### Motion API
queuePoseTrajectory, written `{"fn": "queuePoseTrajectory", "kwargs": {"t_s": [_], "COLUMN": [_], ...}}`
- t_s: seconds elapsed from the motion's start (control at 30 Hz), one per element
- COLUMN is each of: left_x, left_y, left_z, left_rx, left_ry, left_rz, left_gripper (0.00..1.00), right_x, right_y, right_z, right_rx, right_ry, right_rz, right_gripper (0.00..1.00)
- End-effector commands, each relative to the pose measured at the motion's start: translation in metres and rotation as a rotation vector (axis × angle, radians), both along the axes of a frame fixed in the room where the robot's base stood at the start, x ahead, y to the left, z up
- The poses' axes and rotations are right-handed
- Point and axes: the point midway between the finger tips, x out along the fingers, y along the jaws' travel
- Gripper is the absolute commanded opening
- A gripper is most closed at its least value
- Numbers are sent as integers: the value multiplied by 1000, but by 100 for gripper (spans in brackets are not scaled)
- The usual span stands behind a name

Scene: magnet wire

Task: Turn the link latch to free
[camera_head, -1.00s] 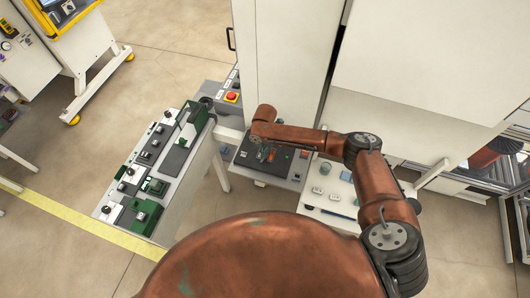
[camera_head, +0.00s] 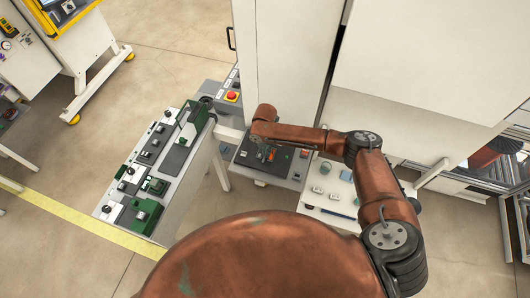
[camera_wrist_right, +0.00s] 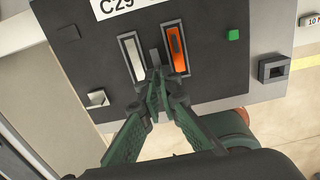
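The dark panel (camera_wrist_right: 215,88) fills much of the right wrist view and carries a pale slot (camera_wrist_right: 132,58) and an orange one (camera_wrist_right: 176,48) side by side. A small grey tab (camera_wrist_right: 155,58) stands between the slots, and I take it to be the link latch. My right gripper (camera_wrist_right: 158,82) has its green fingers together at the tips, right at the tab. I cannot tell whether the tab is pinched between them. In the head view, the panel (camera_head: 249,160) lies under my right wrist, which mostly hides the gripper. My left gripper is not in view.
A green button (camera_wrist_right: 233,34) and a square dark socket (camera_wrist_right: 273,69) are right of the slots. In the head view, a bench of grey and green devices (camera_head: 168,205) stands left, a red button box (camera_head: 232,97) behind, and a white tray (camera_head: 335,205) right. A tall cabinet (camera_head: 275,60) rises behind.

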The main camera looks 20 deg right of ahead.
Motion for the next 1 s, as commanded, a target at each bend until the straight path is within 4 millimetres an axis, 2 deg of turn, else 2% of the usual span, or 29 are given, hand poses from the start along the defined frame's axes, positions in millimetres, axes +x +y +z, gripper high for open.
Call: {"fn": "queuePoseTrajectory", "kwargs": {"t_s": [0.07,0.1,0.33,0.67,0.77,1.0], "left_x": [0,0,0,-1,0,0], "left_y": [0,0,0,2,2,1], "left_z": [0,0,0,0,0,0], "left_rx": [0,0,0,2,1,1], "left_ry": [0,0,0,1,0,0], "left_rz": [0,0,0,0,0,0], "left_gripper": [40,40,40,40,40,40], "right_x": [-3,-3,-2,0,0,0], "right_y": [1,1,1,0,0,0], "right_z": [-3,-3,-1,3,14,62], "right_rx": [2,2,1,1,1,1], "right_ry": [6,6,3,1,-1,-2], "right_rz": [3,3,1,0,0,1], "right_gripper": [0,5,21,21,21,21]}}
